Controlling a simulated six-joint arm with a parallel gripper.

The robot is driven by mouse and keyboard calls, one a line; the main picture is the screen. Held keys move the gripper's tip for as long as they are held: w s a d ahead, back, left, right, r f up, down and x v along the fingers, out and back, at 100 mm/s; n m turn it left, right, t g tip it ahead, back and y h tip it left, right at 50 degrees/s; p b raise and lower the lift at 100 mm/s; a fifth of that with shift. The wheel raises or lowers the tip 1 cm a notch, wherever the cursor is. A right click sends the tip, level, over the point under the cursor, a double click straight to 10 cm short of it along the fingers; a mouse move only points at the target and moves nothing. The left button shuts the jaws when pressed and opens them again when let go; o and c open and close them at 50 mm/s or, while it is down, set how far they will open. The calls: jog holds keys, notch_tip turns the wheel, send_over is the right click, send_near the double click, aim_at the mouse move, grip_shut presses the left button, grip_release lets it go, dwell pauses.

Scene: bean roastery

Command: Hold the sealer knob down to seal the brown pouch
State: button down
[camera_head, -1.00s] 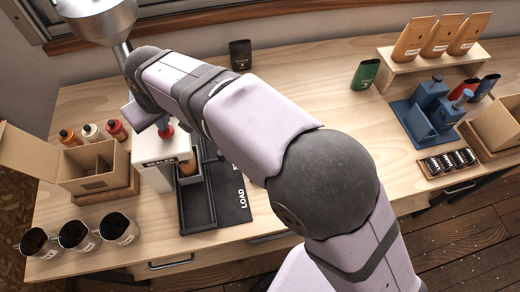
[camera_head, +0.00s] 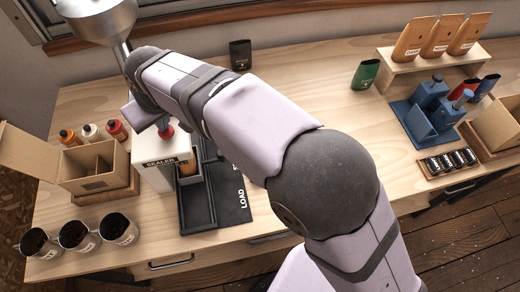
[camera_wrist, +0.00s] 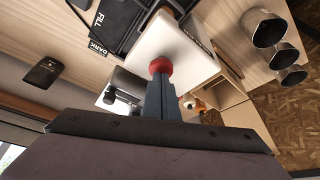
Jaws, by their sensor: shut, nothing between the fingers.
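The white sealer (camera_head: 158,172) stands left of centre on the table, with its label facing front. Its red knob (camera_head: 167,132) is on top and also shows in the wrist view (camera_wrist: 160,66). My gripper (camera_wrist: 160,80) is shut and empty, with its fingertips at the knob and apparently touching it. In the head view my gripper (camera_head: 162,124) is partly hidden by my arm. The brown pouch (camera_head: 189,166) shows as a small brown patch beside the sealer head, mostly hidden. How far the knob is pressed cannot be told.
A dark tray (camera_head: 203,212) and a black LOAD mat (camera_head: 235,200) lie right of the sealer. An open cardboard box (camera_head: 90,170), several bottles and metal cups (camera_head: 75,235) stand left. Brown pouches on a shelf (camera_head: 430,62) and a blue device (camera_head: 430,108) are far right.

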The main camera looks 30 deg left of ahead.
jog(key=shift+d+f, duration=0.1)
jog(key=shift+f, duration=0.05)
jog(key=shift+r+p, duration=2.7)
jog(key=shift+r, duration=0.45)
jog(key=w+d+f+m+h+b, duration=0.1)
jog(key=w+d+f+m, duration=0.1)
jog(key=w+d, duration=0.65)
jog(key=w+d+f+m+h+b, duration=0.1)
jog(key=w+d+f+m, duration=0.3)
jog(key=d, duration=0.7)
jog(key=w+d+m+h, duration=0.1)
jog(key=w+d, duration=0.7)
jog(key=d, duration=0.2)
jog(key=s+d+f+m+h+b, duration=0.1)
jog(key=d+f+m, duration=0.1)
jog(key=d, duration=0.6)
jog(key=s+d+f+m, duration=0.1)
jog(key=d+f+m, duration=0.1)
jog(key=d, duration=0.6)
jog(key=s+d+f+m+g+b, duration=0.1)
jog(key=s+d+f+m, duration=0.3)
jog(key=s+d, duration=0.5)
jog(key=d, duration=0.2)
jog(key=shift+d+f, duration=0.15)
jog(key=shift+d, duration=0.15)
